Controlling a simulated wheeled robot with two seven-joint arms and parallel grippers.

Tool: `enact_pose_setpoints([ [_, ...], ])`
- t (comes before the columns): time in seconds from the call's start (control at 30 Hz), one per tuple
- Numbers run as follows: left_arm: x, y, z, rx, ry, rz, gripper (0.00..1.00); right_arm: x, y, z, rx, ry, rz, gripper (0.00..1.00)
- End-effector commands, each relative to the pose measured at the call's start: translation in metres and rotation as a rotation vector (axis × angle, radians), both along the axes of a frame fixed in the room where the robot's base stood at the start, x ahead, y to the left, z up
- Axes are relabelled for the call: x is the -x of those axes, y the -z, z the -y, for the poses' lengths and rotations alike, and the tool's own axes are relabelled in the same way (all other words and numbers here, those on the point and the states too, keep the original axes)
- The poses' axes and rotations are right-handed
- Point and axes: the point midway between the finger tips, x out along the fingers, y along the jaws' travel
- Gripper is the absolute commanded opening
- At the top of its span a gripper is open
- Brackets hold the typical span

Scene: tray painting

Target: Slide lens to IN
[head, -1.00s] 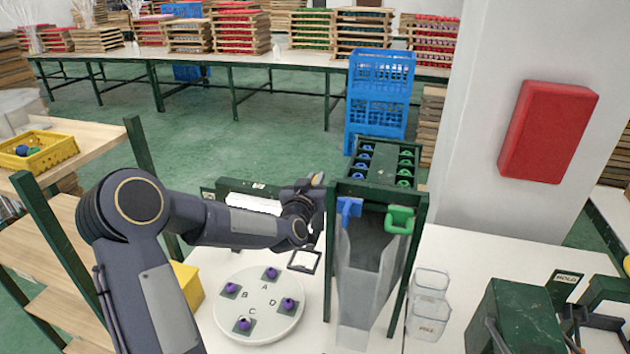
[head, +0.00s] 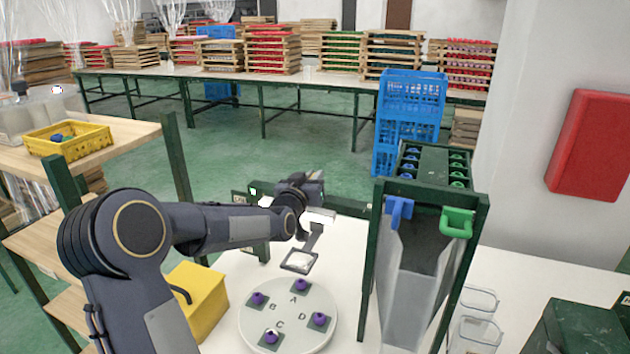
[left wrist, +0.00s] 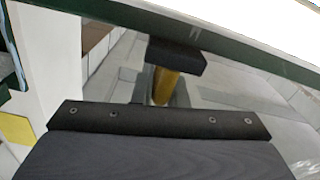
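The lens (head: 299,261) is a small square pane in a dark frame on a short dark arm. In the head view it hangs just behind the white round turntable (head: 253,338), near its back edge. My left gripper (head: 312,187) is above and behind the lens, near the top of the lens arm. Its fingers are small and partly hidden, so I cannot tell whether they grip it. The left wrist view shows a black block on a yellow stem (left wrist: 165,84) beyond a dark riveted bar. No IN mark is legible. My right gripper is not in view.
The turntable carries several purple pieces on pads lettered A to D. A green-framed chute (head: 478,250) with blue and green handles stands close on the right. A yellow box (head: 205,300) is on the left. A green rail (head: 345,205) runs behind the lens.

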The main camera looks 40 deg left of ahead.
Motion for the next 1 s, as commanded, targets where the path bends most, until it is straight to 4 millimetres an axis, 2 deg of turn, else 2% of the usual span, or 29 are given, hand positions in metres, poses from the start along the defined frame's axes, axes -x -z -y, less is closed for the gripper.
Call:
enact_pose_setpoints([
  [0.03, 0.001, -0.001, -0.004, 0.002, -0.008, 0.001, 0.18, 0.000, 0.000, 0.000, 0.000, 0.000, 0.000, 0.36],
  [0.13, 0.001, -0.001, -0.003, 0.001, -0.007, 0.001, 0.31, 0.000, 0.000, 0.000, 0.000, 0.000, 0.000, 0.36],
  [0.17, 0.001, -0.001, -0.003, 0.001, -0.006, 0.001, 0.32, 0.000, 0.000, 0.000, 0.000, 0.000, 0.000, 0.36],
  [0.47, 0.003, 0.000, -0.001, -0.001, -0.004, 0.001, 0.32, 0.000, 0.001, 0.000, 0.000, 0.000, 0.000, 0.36],
  [0.57, 0.014, 0.000, 0.001, -0.002, -0.005, 0.000, 0.32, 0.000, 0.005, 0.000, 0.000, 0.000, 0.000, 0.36],
  [0.8, 0.054, 0.001, 0.011, -0.004, -0.008, 0.002, 0.32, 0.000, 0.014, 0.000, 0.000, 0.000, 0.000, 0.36],
  [1.0, 0.074, 0.000, 0.015, 0.000, -0.006, 0.001, 0.32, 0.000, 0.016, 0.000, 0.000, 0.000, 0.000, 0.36],
])
